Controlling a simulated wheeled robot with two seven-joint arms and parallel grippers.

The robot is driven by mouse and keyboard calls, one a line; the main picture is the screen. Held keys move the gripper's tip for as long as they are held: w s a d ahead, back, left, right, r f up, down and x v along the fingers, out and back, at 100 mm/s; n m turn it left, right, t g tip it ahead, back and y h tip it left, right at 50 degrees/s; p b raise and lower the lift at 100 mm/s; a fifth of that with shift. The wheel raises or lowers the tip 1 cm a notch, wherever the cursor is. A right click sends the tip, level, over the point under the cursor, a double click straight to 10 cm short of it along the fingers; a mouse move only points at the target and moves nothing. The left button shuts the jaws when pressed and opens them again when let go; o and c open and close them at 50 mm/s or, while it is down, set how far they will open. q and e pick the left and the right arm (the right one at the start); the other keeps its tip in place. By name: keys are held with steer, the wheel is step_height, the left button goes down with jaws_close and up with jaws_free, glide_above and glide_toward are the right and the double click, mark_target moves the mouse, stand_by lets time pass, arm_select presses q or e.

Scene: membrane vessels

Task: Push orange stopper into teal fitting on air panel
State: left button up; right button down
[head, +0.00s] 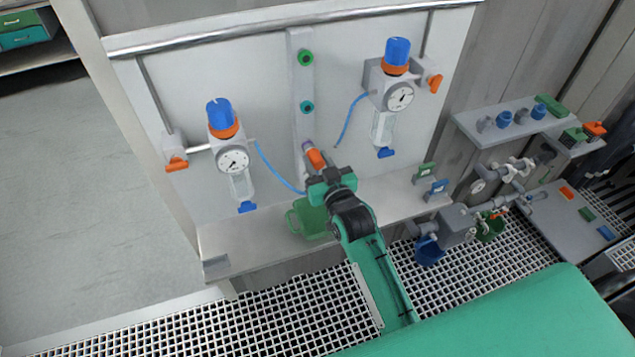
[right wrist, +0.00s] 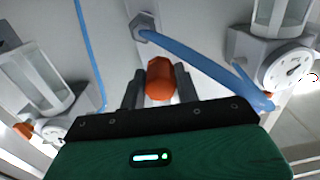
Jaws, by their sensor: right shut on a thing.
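The orange stopper (head: 315,158) is between the fingers of my right gripper (head: 319,168), which is shut on it in front of the lower part of the panel's upright strip. In the right wrist view the stopper (right wrist: 160,80) sits between the two dark fingers (right wrist: 160,88). The teal fitting (head: 306,106) is on the grey upright strip, above the stopper in the head view and apart from it. I cannot make out the teal fitting in the right wrist view. My left gripper is not in view.
A green fitting (head: 305,57) is higher on the strip, and a purplish one (head: 307,145) is just above the stopper. Gauged regulators (head: 233,160) (head: 400,96) with blue hoses flank the strip. A green bin (head: 309,218) stands on the ledge below.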

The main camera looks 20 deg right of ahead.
steer(key=h, duration=0.1)
glide_toward(307, 109)
steer(key=shift+s+d+m+p, duration=0.1)
steer(key=shift+s+m+p, duration=0.1)
steer(key=shift+m+p, duration=0.1)
steer(key=shift+w, duration=0.15)
steer(key=shift+w+b, duration=0.95)
steer(key=shift+w, duration=1.8)
steer(key=shift+p, duration=0.8)
steer(key=shift+w, duration=0.6)
steer(key=c, duration=0.9)
jaws_free()
steer(key=shift+c, duration=0.2)
